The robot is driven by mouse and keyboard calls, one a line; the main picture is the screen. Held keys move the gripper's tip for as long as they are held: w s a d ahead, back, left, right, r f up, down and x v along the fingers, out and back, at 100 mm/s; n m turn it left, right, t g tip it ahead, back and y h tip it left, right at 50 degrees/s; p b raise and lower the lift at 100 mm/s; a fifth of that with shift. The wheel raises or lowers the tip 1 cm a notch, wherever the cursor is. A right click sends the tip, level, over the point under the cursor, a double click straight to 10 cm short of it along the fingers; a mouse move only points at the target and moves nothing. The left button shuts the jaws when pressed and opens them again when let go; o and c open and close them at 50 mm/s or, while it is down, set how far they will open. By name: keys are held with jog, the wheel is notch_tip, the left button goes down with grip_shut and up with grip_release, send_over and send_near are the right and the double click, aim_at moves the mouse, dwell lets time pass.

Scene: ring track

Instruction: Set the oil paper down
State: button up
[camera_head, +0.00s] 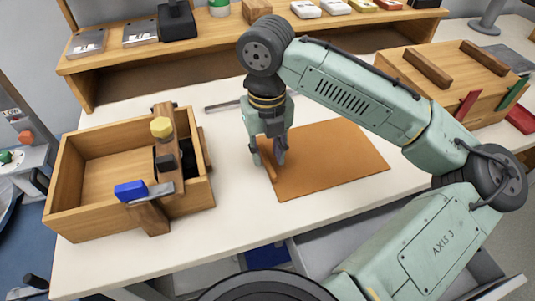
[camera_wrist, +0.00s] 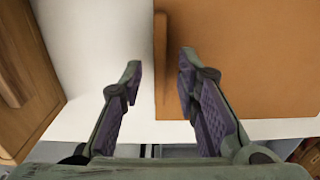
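A flat orange-brown sheet (camera_head: 335,160), the only thing here that looks like the oil paper, lies on the white tabletop. It fills the upper right of the wrist view (camera_wrist: 250,70). A narrow brown strip (camera_wrist: 160,62) runs along its left edge; whether it is part of the sheet I cannot tell. My gripper (camera_head: 268,160) points down over this left edge. In the wrist view its two fingers (camera_wrist: 160,75) are apart, one on each side of the strip, with gaps showing. Nothing is visibly clamped. Finger contact with the tabletop is unclear.
A wooden box (camera_head: 90,205) with a wooden clamp-like tool (camera_head: 165,150) across it stands left. A wooden case (camera_head: 440,80) stands at the back right. A shelf (camera_head: 350,38) with small items runs along the back. A grey rod (camera_head: 222,105) lies behind my gripper. The white tabletop (camera_head: 235,215) is clear in front.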

notch_tip(320, 180, up, 11)
jog(key=shift+b, duration=0.3)
jog(key=shift+a+f, duration=0.15)
dwell(0.4)
